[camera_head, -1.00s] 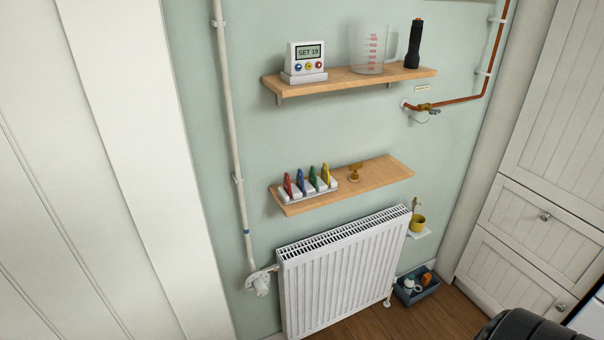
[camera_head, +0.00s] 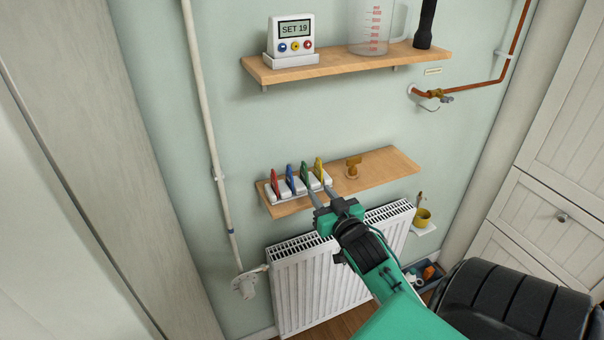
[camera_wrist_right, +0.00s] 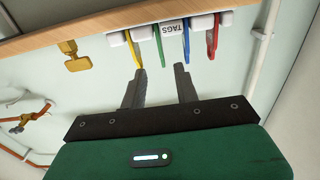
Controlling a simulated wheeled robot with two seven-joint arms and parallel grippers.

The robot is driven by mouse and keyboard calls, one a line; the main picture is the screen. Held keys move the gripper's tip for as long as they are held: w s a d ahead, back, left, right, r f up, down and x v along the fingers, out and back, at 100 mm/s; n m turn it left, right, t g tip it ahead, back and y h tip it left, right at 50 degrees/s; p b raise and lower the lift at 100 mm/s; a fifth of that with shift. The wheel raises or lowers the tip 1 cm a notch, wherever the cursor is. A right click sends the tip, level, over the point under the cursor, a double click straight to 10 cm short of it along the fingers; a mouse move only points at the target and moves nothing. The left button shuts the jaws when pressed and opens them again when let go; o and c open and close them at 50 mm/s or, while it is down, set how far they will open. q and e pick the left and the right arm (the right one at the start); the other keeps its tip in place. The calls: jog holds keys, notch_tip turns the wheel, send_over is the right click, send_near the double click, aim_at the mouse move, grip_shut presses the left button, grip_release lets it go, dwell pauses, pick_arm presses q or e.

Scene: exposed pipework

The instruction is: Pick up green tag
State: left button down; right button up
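The green tag (camera_head: 305,175) stands in a white rack (camera_head: 283,196) on the lower wooden shelf, between the blue tag (camera_head: 290,179) and the yellow tag (camera_head: 318,168). A red tag (camera_head: 274,185) is at the left end. My right gripper (camera_head: 320,191) is open and empty, just in front of the rack near the green and yellow tags. In the right wrist view, the green tag (camera_wrist_right: 158,47) lies ahead of the gap between the open fingers (camera_wrist_right: 159,70), apart from both. My left gripper is not in view.
A brass valve handle (camera_head: 353,166) stands on the shelf right of the rack. The upper shelf (camera_head: 345,67) holds a SET 19 display, a measuring jug and a dark torch. A white radiator (camera_head: 300,290) is below. The shelf's right end is clear.

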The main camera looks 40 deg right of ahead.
aim_at(301, 168)
jog(key=p+x, duration=0.1)
jog(key=x, duration=0.6)
jog(key=shift+p, duration=0.3)
jog(key=shift+w, duration=0.35)
jog(key=p+x, duration=0.2)
jog(key=x, duration=0.2)
jog(key=shift+w, duration=0.1)
jog(key=shift+w+d+f+p, duration=0.1)
jog(key=shift+w+p, duration=0.2)
grip_shut()
